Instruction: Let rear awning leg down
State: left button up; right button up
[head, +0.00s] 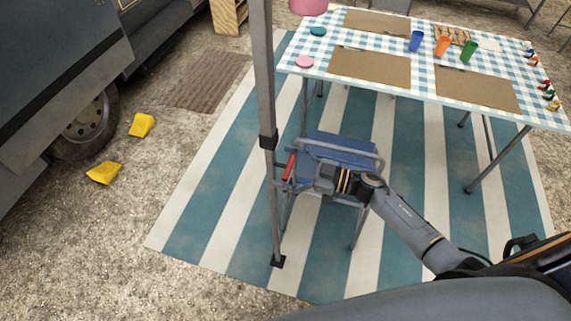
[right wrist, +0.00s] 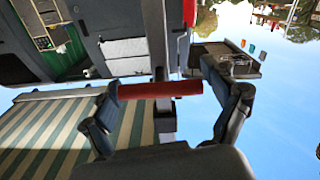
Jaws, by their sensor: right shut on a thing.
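The grey awning leg (head: 263,85) stands nearly upright left of the table. A dark collar (head: 268,140) sits at its middle, and its dark foot (head: 278,261) is at the striped mat. A red handle (head: 290,166) sticks out beside the leg below the collar. My right gripper (head: 292,173) is shut on the red handle. In the right wrist view the red handle (right wrist: 160,90) lies crosswise between the two fingers, with the leg (right wrist: 156,40) behind it. My left gripper is not in view.
A blue folding chair (head: 340,148) stands right behind my right gripper. The checked table (head: 425,75) holds cups and mats. Yellow wheel chocks (head: 142,124) lie by the van wheel (head: 88,122). The striped mat (head: 215,215) is clear left of the leg.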

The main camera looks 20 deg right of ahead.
notch_tip(320, 180, down, 10)
jog(key=b, duration=0.6)
jog(key=o, duration=1.5)
jog(key=v, duration=1.2)
